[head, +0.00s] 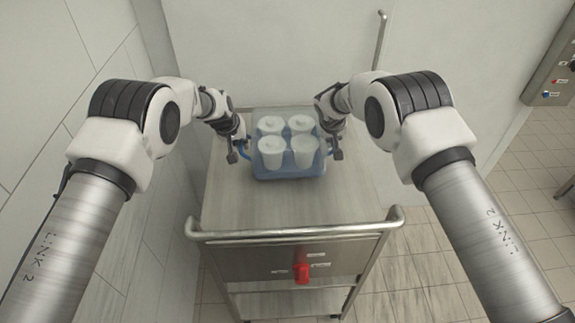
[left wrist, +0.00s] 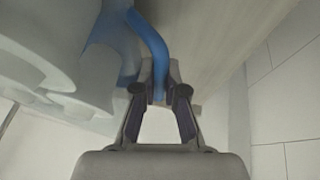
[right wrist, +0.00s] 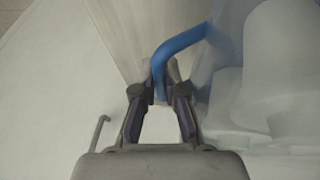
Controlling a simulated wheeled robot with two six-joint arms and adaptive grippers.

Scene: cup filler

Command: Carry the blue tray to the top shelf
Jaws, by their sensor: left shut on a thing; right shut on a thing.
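The blue tray (head: 290,174) is at the far part of the cart's top shelf in the head view, with several white lidded cups in it, one of them a front cup (head: 272,152). My left gripper (head: 238,155) is at the tray's left side, shut on its blue handle (left wrist: 150,45). My right gripper (head: 334,152) is at the right side, shut on the other blue handle (right wrist: 180,45). The cups stand upright. I cannot tell whether the tray's underside touches the shelf.
The metal cart (head: 300,211) has a front rail (head: 295,233) and a red object (head: 302,273) on its front panel, with a lower shelf beneath. The top in front of the tray is clear. A wall stands behind, and a control panel (head: 555,75) is at the right.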

